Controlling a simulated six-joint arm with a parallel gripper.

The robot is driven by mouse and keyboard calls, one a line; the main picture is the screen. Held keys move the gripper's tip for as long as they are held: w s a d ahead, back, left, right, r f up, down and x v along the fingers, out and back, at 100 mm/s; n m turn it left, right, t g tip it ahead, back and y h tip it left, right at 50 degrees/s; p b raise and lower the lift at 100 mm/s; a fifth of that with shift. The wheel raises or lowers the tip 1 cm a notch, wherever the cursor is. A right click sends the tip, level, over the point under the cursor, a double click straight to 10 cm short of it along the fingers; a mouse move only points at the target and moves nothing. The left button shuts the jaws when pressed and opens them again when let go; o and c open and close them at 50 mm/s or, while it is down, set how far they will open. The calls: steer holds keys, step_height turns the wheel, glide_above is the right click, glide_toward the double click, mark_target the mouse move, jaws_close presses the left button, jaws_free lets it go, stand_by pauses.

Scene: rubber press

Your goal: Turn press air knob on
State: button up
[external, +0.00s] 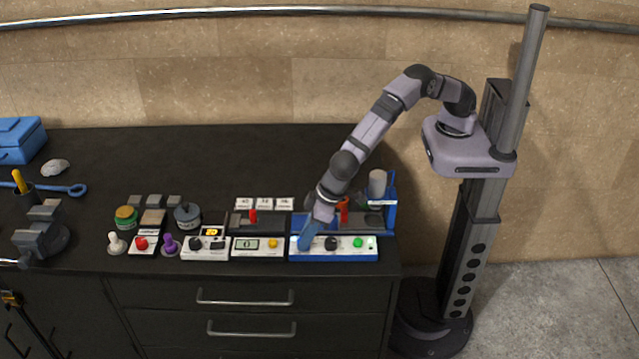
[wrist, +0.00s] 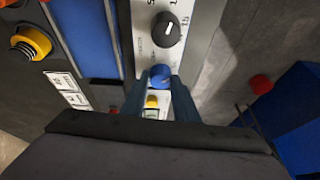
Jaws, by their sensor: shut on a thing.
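The press control panel (external: 345,254) is a white-topped box with blue sides at the front edge of the bench. A blue knob (wrist: 160,72) with a pale mark sits on it in the wrist view, between my fingertips. My gripper (external: 306,240) reaches down onto the panel's left end and hides that knob in the external view. In the wrist view my gripper (wrist: 160,80) is shut on the blue knob. A black knob (external: 331,243) sits just to its right, and it also shows in the wrist view (wrist: 166,28). The panel lettering is too small to read.
A green button (external: 358,242) is at the panel's right. A white display box (external: 259,246) with a yellow button stands close on the left. Behind the panel are a red-handled fixture (external: 344,212) and a blue-framed press (external: 391,212). The bench's back is clear.

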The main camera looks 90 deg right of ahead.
steer(key=shift+a+f+m+b, duration=0.1)
steer(key=shift+f+m+b, duration=0.1)
steer(key=shift+m+b, duration=0.4)
steer(key=shift+r+h, duration=0.2)
steer(key=shift+h, duration=0.1)
steer(key=o, duration=1)
steer(key=shift+o, duration=0.2)
steer(key=shift+r, duration=0.15)
steer(key=b+v, duration=0.3)
steer(key=v, duration=0.4)
